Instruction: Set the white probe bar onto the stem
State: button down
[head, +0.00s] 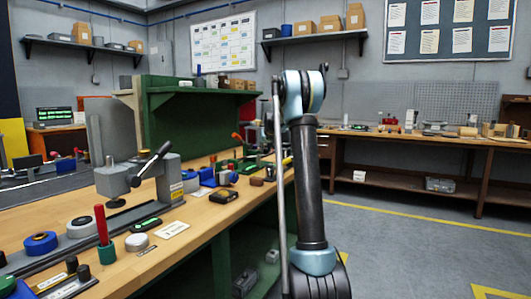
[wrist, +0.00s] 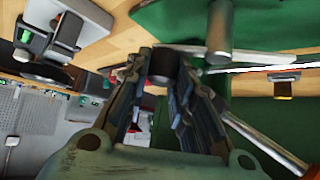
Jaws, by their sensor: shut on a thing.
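In the wrist view my gripper (wrist: 162,78) is shut on a dark round piece (wrist: 163,64) between its fingertips. A thin white bar (wrist: 268,68) runs to the right from near the fingertips. It looks like the probe bar, but its join to the dark piece cannot be made out. A grey upright cylinder (wrist: 220,32), possibly the stem, stands just beyond and to the right of the fingertips, over a green surface. I cannot tell whether the bar touches it. In the head view my raised arm hides much of the gripper's area, and the bar is not clear there.
A wooden bench (head: 165,242) holds a grey press-like fixture (head: 115,160), a red-handled tool (head: 102,225), a blue tape roll (head: 40,243) and small parts. A green shelf unit (head: 190,110) stands behind. In the wrist view a red-and-metal handle (wrist: 262,145) lies right. Floor at right is open.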

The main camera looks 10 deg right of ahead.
jog(key=s+m+h, duration=0.1)
jog(key=m, duration=0.1)
jog(key=m+h, duration=0.2)
jog(key=s+m+h, duration=0.1)
jog(key=shift+s+f+m+g+h, duration=0.1)
jog(key=shift+s+m+g+h, duration=0.2)
jog(key=shift+m+g, duration=0.1)
jog(key=m+h, duration=0.1)
jog(key=s+m+g+h, duration=0.1)
jog(key=m, duration=0.1)
jog(key=shift+s+m+g, duration=0.2)
jog(key=shift+m+g, duration=0.1)
jog(key=m+h, duration=0.1)
jog(key=s+m+g, duration=0.1)
jog(key=m, duration=0.1)
jog(key=shift+s+a+g+h, duration=0.1)
jog(key=shift+a+g+h, duration=0.2)
jog(key=shift+h, duration=0.1)
jog(key=shift+s+a+m+g, duration=0.1)
jog(key=shift+m+g, duration=0.2)
jog(key=shift+m, duration=0.1)
jog(key=shift+s+f, duration=0.1)
jog(key=c, duration=1.4)
grip_release()
jog(key=shift+a, duration=0.1)
jog(key=shift+o, duration=0.2)
jog(key=v, duration=1.2)
